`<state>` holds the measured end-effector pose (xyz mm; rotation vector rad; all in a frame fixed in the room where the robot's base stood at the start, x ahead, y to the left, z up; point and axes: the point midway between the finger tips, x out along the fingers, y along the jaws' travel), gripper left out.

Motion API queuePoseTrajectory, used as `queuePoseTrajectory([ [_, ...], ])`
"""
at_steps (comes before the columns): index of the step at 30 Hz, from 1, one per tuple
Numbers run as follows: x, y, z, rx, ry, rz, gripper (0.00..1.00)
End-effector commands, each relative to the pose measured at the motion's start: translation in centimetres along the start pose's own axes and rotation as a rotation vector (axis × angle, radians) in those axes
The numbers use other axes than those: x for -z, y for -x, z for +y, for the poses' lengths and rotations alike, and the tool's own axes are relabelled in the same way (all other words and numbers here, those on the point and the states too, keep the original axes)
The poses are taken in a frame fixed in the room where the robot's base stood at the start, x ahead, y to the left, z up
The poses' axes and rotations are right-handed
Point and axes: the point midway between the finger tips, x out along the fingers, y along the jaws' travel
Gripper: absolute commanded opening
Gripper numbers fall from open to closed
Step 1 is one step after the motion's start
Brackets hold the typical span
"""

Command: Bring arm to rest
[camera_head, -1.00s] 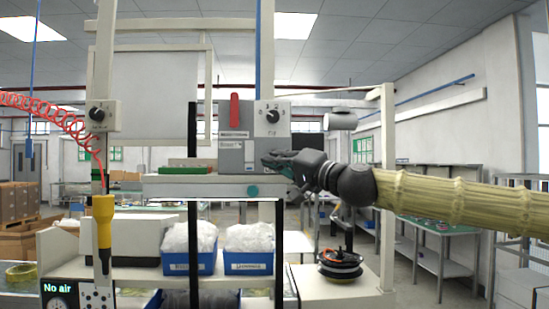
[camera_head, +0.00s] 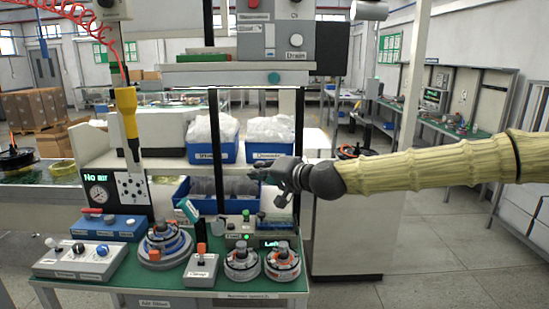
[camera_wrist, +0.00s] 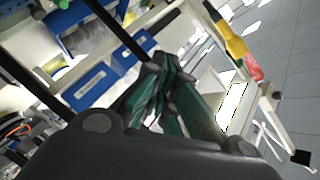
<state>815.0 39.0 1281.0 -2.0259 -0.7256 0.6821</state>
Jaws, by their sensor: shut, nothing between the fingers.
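My gripper (camera_head: 268,172) is dark with teal finger pads and reaches in from the right on my arm, which has a tan ribbed cover. In the head view it is in the air above the back of the green workbench (camera_head: 130,275), in front of the blue bins. It touches nothing that I can see. In the wrist view my gripper (camera_wrist: 165,118) has its fingers together with nothing between them.
Hub motors (camera_head: 241,264) and a control box with knobs (camera_head: 85,260) stand on the bench. A yellow screwdriver (camera_head: 127,112) hangs at left. Blue bins (camera_head: 203,152) sit on the shelf behind. Open floor lies at right.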

Motion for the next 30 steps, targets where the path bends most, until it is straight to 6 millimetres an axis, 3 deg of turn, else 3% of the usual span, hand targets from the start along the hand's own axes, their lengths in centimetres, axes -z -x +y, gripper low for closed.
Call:
queuePoseTrajectory([
  [1, -2.2, -0.7, 2.3, -0.033, -0.002, -0.027, 0.00],
  [7, -10.1, -1.6, 10.8, -0.157, -0.008, -0.116, 0.00],
  [14, -19.3, -0.3, 20.3, -0.304, -0.006, -0.220, 0.00],
  [23, -30.8, 5.3, 31.9, -0.501, 0.007, -0.364, 0.00],
  [30, -39.1, 13.0, 40.0, -0.668, 0.031, -0.487, 0.00],
])
